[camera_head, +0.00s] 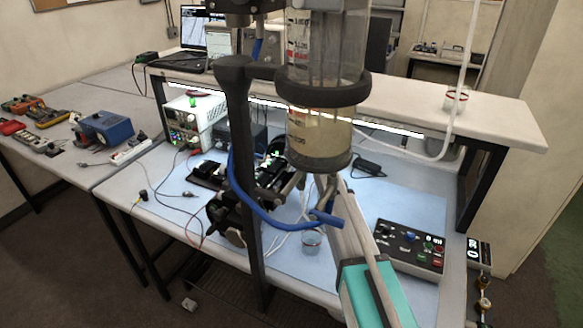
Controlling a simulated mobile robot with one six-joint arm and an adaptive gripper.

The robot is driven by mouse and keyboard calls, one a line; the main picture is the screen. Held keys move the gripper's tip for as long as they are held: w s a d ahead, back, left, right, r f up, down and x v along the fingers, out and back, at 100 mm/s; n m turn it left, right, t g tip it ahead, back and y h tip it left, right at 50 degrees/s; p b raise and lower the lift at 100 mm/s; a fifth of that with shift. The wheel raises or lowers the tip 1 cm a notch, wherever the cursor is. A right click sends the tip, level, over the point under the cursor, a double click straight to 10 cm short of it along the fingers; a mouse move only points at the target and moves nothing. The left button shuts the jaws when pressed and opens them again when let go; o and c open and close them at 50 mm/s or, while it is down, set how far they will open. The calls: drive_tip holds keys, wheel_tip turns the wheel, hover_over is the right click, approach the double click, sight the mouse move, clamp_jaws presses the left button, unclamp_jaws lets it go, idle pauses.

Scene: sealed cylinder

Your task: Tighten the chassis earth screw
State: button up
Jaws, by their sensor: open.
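A sealed clear cylinder (322,125) with a dark clamp ring (322,90) and a pale yellowish lower part hangs upright from a dark post (241,150) near the middle of the view. My arm comes up from the lower right. My gripper (312,183) is open just below the cylinder's dark base; its fingers are small and partly hidden there, and I cannot tell whether they touch the base. I cannot pick out the chassis earth screw. A dark assembly (240,198) on the bench behind the post is partly hidden by the post and a blue hose (262,215).
A control box (408,248) with buttons stands right on the blue bench mat (365,200). The post, hose and raised shelf (430,100) crowd the space around the arm.

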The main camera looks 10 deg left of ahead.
clamp_jaws()
idle(0.4)
drive_tip(key=shift+m+t+h, duration=0.3)
drive_tip(key=shift+m+t, duration=0.3)
drive_tip(key=shift+m, duration=1)
unclamp_jaws()
